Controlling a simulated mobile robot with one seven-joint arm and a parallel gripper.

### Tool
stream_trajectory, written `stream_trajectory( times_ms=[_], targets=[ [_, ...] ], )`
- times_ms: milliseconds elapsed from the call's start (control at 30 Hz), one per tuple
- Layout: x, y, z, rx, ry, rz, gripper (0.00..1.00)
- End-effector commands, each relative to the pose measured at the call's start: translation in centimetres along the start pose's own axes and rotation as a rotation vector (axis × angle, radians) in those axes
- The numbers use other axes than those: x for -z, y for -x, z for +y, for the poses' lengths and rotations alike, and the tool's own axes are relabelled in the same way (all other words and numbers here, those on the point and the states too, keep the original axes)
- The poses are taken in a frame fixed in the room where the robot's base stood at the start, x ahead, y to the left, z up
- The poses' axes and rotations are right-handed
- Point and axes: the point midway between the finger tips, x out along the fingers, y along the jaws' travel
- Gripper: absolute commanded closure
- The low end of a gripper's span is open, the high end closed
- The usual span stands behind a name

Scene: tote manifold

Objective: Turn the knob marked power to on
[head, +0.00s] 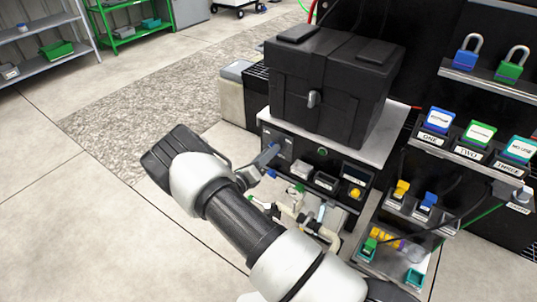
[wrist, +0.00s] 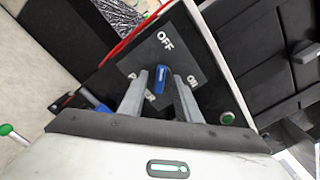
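The blue power knob (wrist: 161,76) sits on a dark plate (wrist: 185,50) on the front panel. The plate reads OFF above the knob and ON to its right; a partly covered word sits below left. The knob's long side runs roughly toward OFF. My gripper (wrist: 161,80) is open, with one finger on each side of the knob and a small gap showing on both sides. Whether the fingers reach around the knob's depth is hard to tell. In the head view my gripper (head: 268,160) is at the left of the black panel (head: 300,150), partly covering the knob.
A green button (head: 322,152) and a yellow knob (head: 355,194) are farther right on the panel. A black box (head: 330,85) stands on top. Pale pipes (head: 300,210) run below. Shelves with padlocks (head: 467,52) stand at right. The floor at left is clear.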

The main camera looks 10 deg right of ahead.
Motion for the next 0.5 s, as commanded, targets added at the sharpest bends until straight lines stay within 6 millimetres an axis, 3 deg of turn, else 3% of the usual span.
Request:
stream_trajectory(
  times_ms=[267,433,500],
  targets=[
    [-0.03,-0.16,-0.03,0.000,0.000,0.000,0.70],
    [-0.03,-0.14,-0.03,0.001,-0.001,0.000,0.98],
    [-0.03,-0.13,-0.03,0.001,-0.001,0.000,1.00]
  ],
)
